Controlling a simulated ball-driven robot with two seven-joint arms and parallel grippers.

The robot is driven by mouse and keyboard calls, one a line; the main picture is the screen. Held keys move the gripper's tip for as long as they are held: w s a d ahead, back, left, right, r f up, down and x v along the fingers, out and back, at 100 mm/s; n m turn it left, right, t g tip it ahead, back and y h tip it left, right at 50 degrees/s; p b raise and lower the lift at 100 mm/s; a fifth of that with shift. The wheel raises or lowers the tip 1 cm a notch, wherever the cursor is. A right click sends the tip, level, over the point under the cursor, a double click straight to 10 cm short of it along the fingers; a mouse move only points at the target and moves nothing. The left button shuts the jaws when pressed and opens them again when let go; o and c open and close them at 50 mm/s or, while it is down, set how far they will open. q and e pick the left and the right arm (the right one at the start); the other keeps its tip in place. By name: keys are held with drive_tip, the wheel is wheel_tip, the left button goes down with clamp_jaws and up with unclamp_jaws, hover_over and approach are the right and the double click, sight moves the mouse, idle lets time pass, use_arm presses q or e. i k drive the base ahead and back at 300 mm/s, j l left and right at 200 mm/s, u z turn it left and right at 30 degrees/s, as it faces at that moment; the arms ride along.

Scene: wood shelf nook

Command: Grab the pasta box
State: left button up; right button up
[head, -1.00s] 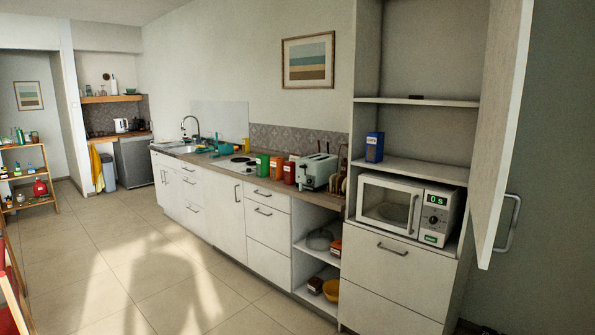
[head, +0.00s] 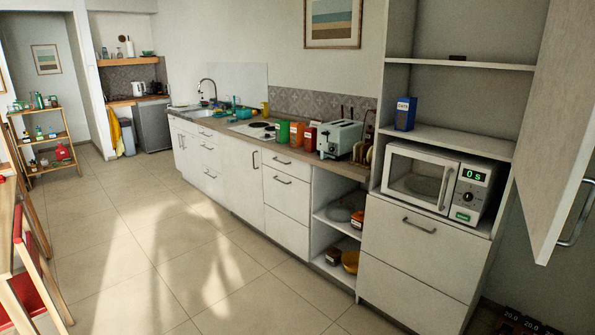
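A blue box (head: 405,113) stands upright on the shelf above the microwave, in the open tall cabinet at the right. Its white label seems to read oats. No box that I can identify as pasta shows in the head view. Neither of my grippers is in view.
A white microwave (head: 442,184) sits below the blue box. The open cabinet door (head: 562,130) sticks out at the right. The counter (head: 335,165) carries a toaster (head: 340,138) and several canisters. A red-seated chair (head: 28,292) stands at the left. The tiled floor (head: 150,240) between is clear.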

sight(296, 129)
drive_tip(key=i, duration=2.7)
